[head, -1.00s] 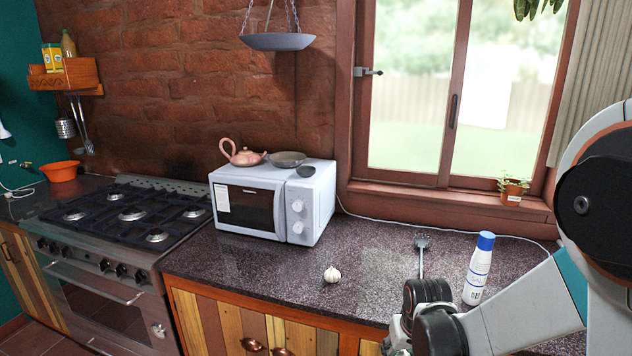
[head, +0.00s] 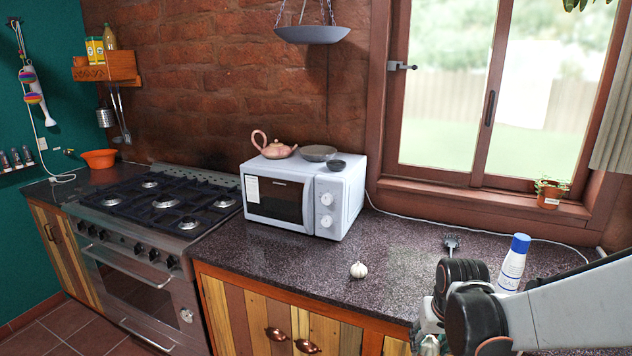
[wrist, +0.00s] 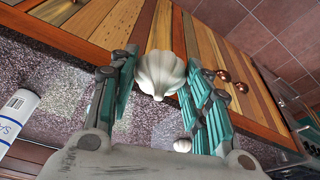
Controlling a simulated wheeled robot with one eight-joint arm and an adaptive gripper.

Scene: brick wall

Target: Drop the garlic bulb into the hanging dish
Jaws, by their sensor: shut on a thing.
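The grey hanging dish (head: 312,34) hangs on chains in front of the brick wall, above the microwave. My gripper (head: 430,338) is low at the counter's front edge, partly cut off by the frame. In the wrist view its teal fingers (wrist: 158,85) are shut on a white ribbed, shell-like thing (wrist: 160,73).
A white microwave (head: 300,197) carries a pink teapot (head: 274,148) and two bowls. A stove (head: 150,225) stands at left. A blue-capped white bottle (head: 513,265) and a dark utensil (head: 451,243) are near my arm. The counter around the garlic bulb is clear.

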